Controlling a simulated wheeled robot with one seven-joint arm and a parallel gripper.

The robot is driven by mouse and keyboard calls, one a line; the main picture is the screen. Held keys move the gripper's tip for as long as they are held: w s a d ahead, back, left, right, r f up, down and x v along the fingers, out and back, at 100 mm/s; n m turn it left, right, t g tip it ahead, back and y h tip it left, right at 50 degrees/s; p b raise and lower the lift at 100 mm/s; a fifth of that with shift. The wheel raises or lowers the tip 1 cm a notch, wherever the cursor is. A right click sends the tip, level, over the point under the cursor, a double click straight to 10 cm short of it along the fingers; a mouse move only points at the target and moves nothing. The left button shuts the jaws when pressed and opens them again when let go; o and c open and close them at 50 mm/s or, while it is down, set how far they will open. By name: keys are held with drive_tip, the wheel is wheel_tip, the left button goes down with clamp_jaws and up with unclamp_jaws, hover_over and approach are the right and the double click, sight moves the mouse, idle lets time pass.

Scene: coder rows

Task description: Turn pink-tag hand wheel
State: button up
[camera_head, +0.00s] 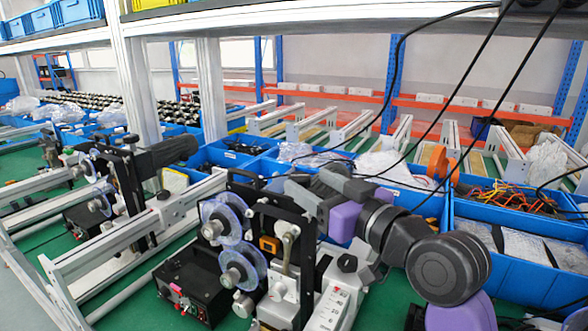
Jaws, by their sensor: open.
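A coder machine (270,250) stands on the green bench in front of me. It has a black frame, two clear discs with metal hubs, an upper disc (222,222) and a lower disc (242,265), and a small black knob (347,262) on its right side. My grey and purple arm reaches in from the lower right. My gripper (290,188) is at the top of the machine's black frame, open. Its fingertips are hard to tell from the dark parts, and contact is unclear.
A black control box (190,285) sits at the machine's lower left. A second coder (115,190) and aluminium rails stand to the left. Blue bins (520,270) with wires and bags line the right and back. Black cables hang across the upper right.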

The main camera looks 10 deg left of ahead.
sight(293, 173)
drive_tip(key=p+x, duration=0.1)
drive_tip(key=x, duration=0.6)
clamp_jaws()
